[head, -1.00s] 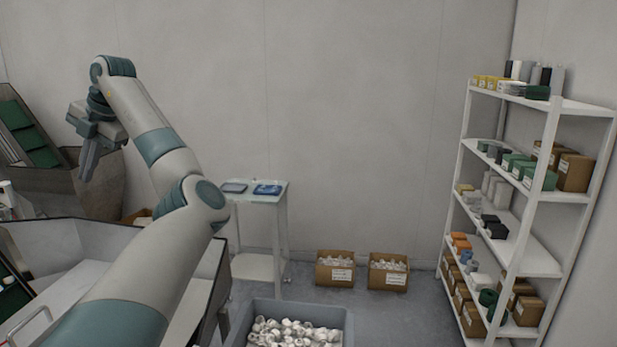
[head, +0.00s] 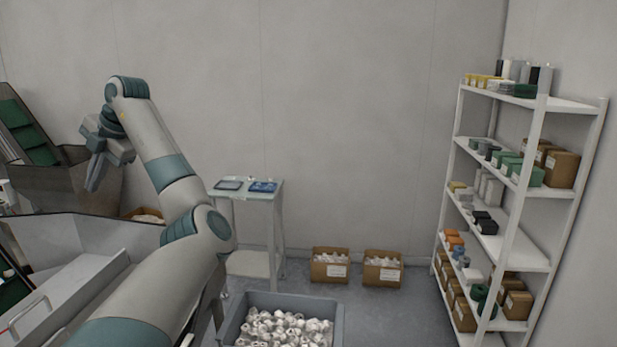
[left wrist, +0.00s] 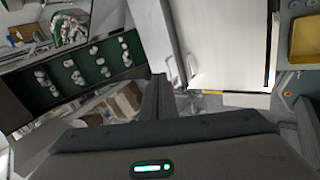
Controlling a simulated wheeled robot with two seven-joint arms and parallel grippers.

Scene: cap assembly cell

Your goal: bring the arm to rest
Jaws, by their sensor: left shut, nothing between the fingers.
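My left gripper (head: 95,172) hangs at the end of my raised left arm, on the left of the head view, in front of a grey hopper. Its fingers are shut together with nothing between them. In the left wrist view the closed fingers (left wrist: 158,97) point away from the camera above the cell. My right gripper is in neither view.
A grey bin of white caps (head: 245,302) stands on the floor at the bottom. Two cardboard boxes (head: 330,268) sit by the wall, near a small table (head: 238,193). A loaded shelf rack (head: 520,262) stands right. The left wrist view shows a green conveyor (left wrist: 85,72) with white parts.

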